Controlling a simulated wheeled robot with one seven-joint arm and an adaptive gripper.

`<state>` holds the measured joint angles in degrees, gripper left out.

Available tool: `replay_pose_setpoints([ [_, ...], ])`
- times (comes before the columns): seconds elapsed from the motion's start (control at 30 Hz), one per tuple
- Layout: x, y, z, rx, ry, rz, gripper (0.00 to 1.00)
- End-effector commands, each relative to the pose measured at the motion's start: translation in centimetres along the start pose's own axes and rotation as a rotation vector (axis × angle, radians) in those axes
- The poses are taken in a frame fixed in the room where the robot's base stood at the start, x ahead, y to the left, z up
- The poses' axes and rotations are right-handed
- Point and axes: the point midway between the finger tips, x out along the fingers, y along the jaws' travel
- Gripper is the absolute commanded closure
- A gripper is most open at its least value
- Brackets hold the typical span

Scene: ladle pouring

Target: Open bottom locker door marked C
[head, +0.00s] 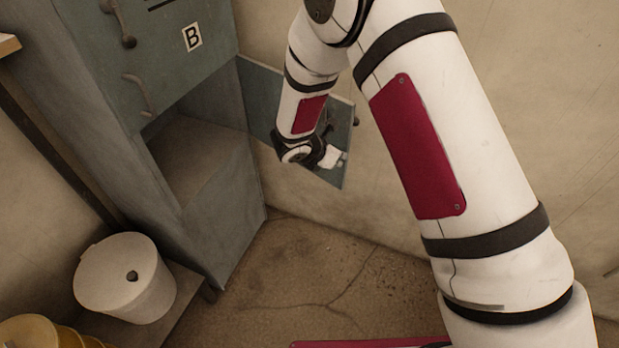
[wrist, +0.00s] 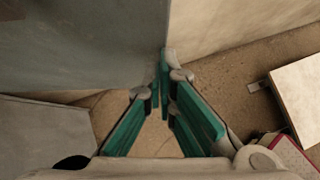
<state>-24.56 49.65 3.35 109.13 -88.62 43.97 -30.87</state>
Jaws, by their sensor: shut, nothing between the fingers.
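The bottom locker door (head: 256,97) stands swung wide open to the right, hinged at the locker's right side. The bottom compartment (head: 200,150) is exposed and looks empty. My gripper (head: 328,150) is at the door's outer end, partly hidden by my own wrist in the head view. In the wrist view my gripper (wrist: 163,75) has its green fingers converged at the tips, shut and empty, beside the edge of a grey panel (wrist: 85,45), which seems to be the door. Whether the fingers touch it I cannot tell. I cannot make out a C mark.
The upper locker door marked B (head: 175,45) is closed, with handles on its left side. A white round container (head: 125,280) stands on a low platform at lower left, near a yellow object (head: 35,332). The floor (head: 310,270) before the locker is clear.

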Motion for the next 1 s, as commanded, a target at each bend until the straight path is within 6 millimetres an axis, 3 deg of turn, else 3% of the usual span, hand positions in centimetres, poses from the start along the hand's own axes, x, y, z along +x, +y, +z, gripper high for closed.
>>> replay_pose_setpoints([
  [0.03,1.9,0.2,1.3,0.013,-0.003,-0.004,1.00],
  [0.1,3.6,0.2,3.0,0.013,-0.002,-0.006,1.00],
  [0.43,9.0,1.0,8.6,-0.123,-0.002,0.128,1.00],
  [0.7,10.7,1.7,10.6,-0.173,-0.001,0.176,1.00],
  [1.0,10.8,1.8,10.8,-0.180,0.000,0.183,1.00],
])
